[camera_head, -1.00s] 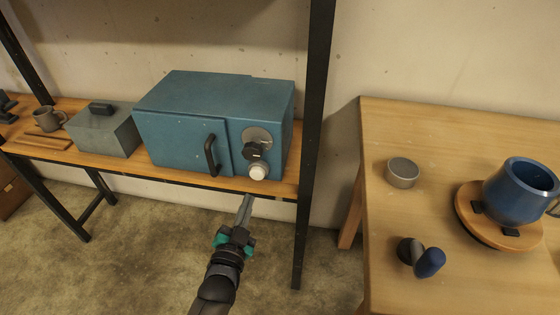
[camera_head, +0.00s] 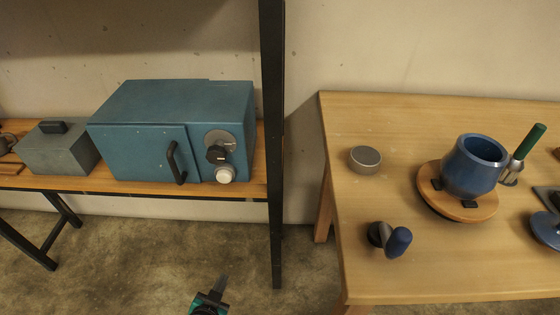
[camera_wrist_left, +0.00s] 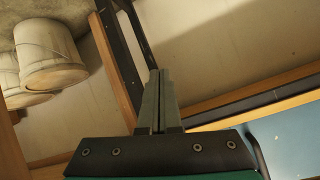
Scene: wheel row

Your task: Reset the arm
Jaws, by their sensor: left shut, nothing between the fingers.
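My left gripper (camera_head: 220,285) shows at the bottom of the head view, low in front of the shelf and over the floor. Its fingers are together and empty; the wrist view shows the shut fingers (camera_wrist_left: 160,98) too. It is apart from every object. My right gripper is not in view.
A blue oven-like box (camera_head: 150,152) with a handle and knobs stands on the shelf, beside a grey lidded box (camera_head: 58,153). A black post (camera_head: 272,130) divides shelf from table.

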